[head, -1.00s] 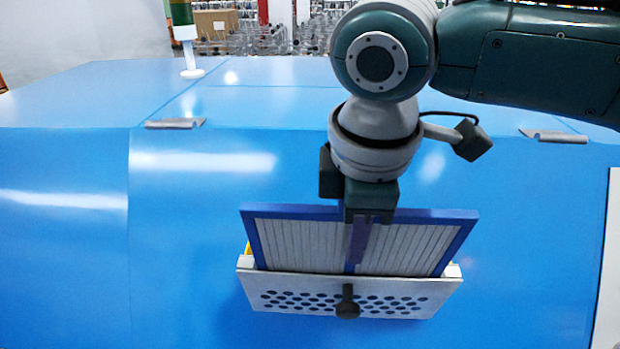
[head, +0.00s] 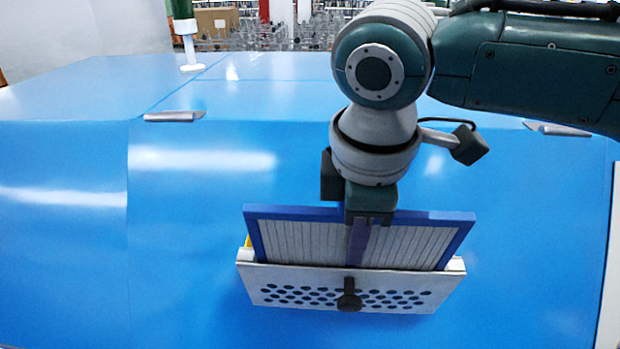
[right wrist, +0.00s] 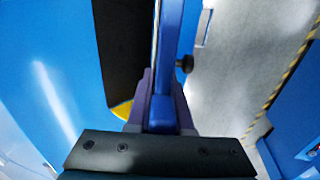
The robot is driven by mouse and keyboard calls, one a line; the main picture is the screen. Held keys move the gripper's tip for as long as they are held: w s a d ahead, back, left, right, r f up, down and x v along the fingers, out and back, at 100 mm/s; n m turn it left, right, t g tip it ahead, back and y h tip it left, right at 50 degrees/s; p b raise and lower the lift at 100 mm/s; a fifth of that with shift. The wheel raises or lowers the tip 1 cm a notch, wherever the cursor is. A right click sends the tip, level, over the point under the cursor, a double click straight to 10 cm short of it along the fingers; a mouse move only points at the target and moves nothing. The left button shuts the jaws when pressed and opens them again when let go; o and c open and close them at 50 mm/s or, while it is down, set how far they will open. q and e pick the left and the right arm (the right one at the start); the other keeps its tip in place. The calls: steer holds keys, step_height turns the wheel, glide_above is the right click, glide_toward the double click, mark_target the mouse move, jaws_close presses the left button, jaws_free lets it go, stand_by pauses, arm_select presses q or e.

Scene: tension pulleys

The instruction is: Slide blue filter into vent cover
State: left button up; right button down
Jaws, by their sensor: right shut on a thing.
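The blue-framed filter (head: 290,238) with pale pleats stands tilted in the head view. Its lower part is hidden behind the white perforated front of the vent cover (head: 420,292), partly inside it. The cover is fixed on the blue sloped surface and has a dark knob (head: 349,300) at its front. My right gripper (head: 358,245) is shut on the middle of the filter's top edge, above the cover. In the right wrist view the filter's blue edge (right wrist: 163,112) lies between the purple fingers. My left gripper is not in view.
The large blue housing (head: 190,230) fills most of the head view, with grey handles (head: 174,116) on its upper edge. A signal lamp post (head: 188,50) stands at the back left. The surface left of the cover is clear.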

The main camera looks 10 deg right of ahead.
steer(key=shift+b+x, duration=0.45)
steer(key=shift+x, duration=0.3)
steer(key=shift+p, duration=0.3)
steer(key=shift+f, duration=0.15)
stand_by(0.4)
steer(key=shift+w+f+b, duration=0.15)
steer(key=shift+f+b, duration=0.3)
steer(key=shift+b, duration=0.05)
steer(key=shift+r, duration=0.1)
steer(key=shift+r+p, duration=0.35)
steer(key=shift+p, duration=0.3)
